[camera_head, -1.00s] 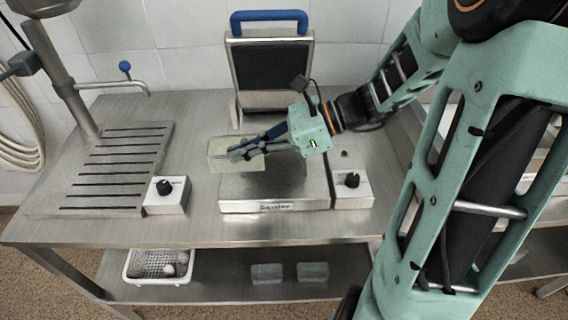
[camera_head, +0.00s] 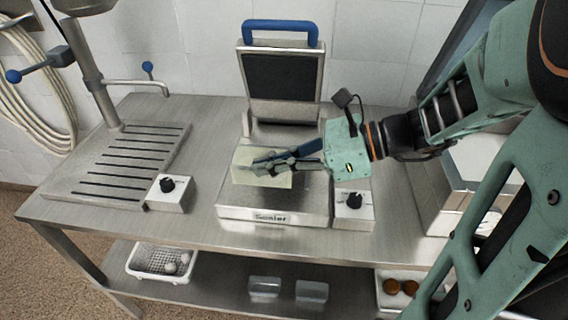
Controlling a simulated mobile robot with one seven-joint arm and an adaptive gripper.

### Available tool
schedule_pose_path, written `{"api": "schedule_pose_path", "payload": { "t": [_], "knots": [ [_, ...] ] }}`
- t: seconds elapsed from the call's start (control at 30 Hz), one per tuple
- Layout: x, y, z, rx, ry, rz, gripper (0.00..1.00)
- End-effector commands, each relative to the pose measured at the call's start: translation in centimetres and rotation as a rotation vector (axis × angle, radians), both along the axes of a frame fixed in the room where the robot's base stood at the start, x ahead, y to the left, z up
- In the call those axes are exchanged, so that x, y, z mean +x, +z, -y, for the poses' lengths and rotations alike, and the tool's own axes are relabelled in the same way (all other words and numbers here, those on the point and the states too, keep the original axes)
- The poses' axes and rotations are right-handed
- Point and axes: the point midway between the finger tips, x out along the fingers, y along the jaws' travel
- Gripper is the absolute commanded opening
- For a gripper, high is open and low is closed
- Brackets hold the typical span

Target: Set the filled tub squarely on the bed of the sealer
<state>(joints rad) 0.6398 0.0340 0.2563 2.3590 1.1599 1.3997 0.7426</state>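The tub (camera_head: 263,181) is pale yellow-green with a flat top. My gripper (camera_head: 262,164) comes in from the right, with its fingers across the tub, and appears shut on it. The sealer (camera_head: 270,217) is a low steel unit with a label on its front and a raised black lid (camera_head: 283,88) with a blue handle. In the head view the tub overlaps the left and middle part of the sealer's bed (camera_head: 312,200). I cannot tell whether it touches the bed or hangs just above it. The far fingertip contact is hard to make out.
A control box with a black knob (camera_head: 354,209) adjoins the sealer's right side. Another knob box (camera_head: 168,193) and a slotted drain board (camera_head: 120,165) with a tap lie left. The lower shelf holds a white basket (camera_head: 140,272) and clear tubs (camera_head: 312,292).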

Motion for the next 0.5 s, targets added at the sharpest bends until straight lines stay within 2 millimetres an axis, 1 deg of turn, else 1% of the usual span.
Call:
{"api": "schedule_pose_path", "payload": {
  "t": [0.17,0.27,0.37,0.5],
  "knots": [
    [-0.1,0.1,-0.1,0.003,0.0,0.003,0.0],
    [0.6,-0.2,0.0,0.005,-0.001,0.001,0.0],
    [2.0,-0.9,0.3,0.006,-0.001,0.001,0.0],
    [4.5,-2.0,0.8,0.006,-0.001,0.001,0.0]
  ]
}}
